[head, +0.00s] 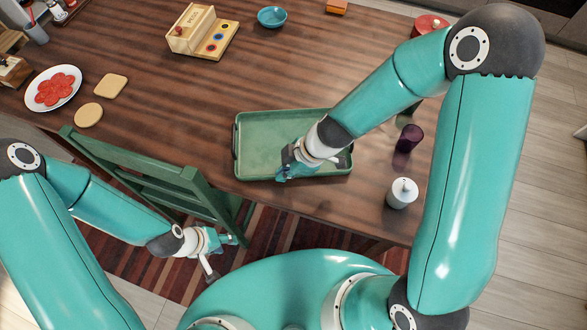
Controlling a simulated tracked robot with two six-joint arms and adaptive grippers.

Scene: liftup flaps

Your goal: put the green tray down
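The green tray (272,124) is at the front edge of the wooden table. It looks level and empty, and I cannot tell whether its whole underside touches the table.
The green chair (150,165) stands at the table's front left. A purple cup (409,138) and a white lidded jar (402,194) stand right of the tray. A plate of red slices (53,88), a wooden box (203,32) and a teal bowl (272,17) are further off.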

